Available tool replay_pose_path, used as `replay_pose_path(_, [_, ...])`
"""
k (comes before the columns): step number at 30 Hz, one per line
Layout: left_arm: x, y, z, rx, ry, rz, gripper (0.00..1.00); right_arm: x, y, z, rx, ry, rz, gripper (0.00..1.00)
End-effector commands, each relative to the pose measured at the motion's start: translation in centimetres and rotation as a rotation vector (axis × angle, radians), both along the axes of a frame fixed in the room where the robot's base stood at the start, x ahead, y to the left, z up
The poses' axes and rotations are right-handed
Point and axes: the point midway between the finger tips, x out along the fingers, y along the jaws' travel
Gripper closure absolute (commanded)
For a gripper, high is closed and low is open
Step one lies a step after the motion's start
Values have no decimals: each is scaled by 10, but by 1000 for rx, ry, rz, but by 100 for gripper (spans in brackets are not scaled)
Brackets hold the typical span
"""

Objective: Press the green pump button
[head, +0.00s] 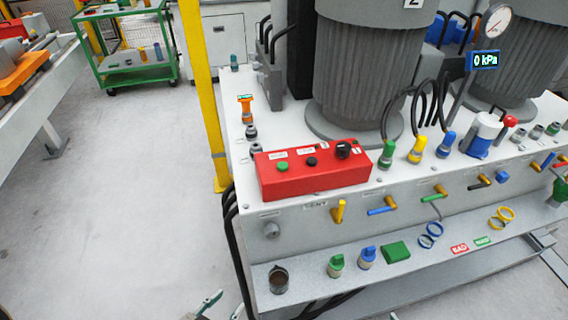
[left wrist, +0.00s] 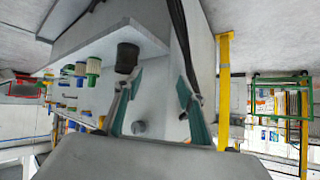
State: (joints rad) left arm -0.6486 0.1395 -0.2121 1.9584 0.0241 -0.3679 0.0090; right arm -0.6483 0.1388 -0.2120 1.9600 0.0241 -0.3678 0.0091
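The green pump button (head: 282,167) sits on the sloped top of a red control box (head: 315,182), at its left end. A black button (head: 311,162) and a black knob (head: 343,150) are to its right. My left gripper (head: 212,304) shows only by its fingertips at the bottom edge of the head view, well below and left of the box. In the left wrist view its two teal fingers (left wrist: 158,88) are spread apart with nothing between them. I cannot make out the green button in the left wrist view. My right gripper is not clearly in view.
The red box stands on a grey machine bench with large ribbed cylinders (head: 368,70) behind. A gauge display (head: 485,60) reads 0 kPa. A lower shelf holds a dark cup (head: 278,280) and several coloured fittings. A yellow post (head: 203,95) stands left; floor there is clear.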

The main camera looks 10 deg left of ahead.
Motion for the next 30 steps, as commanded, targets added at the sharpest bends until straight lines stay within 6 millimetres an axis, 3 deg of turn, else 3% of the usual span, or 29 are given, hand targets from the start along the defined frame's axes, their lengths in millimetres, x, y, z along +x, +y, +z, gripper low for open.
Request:
replay_pose_path(10, [1,0,2,-2,-4,0,60,0,0,0,0,0,0,47])
replay_pose_path(11, [1,0,2,-2,-4,0,63,0,0,0,0,0,0,47])
replay_pose_path(15, [1,-1,3,-3,-5,0,99,0,0,0,0,0,0,47])
replay_pose_path(30, [1,-1,3,-2,-5,0,100,1,0,2,1,-5,1,47])
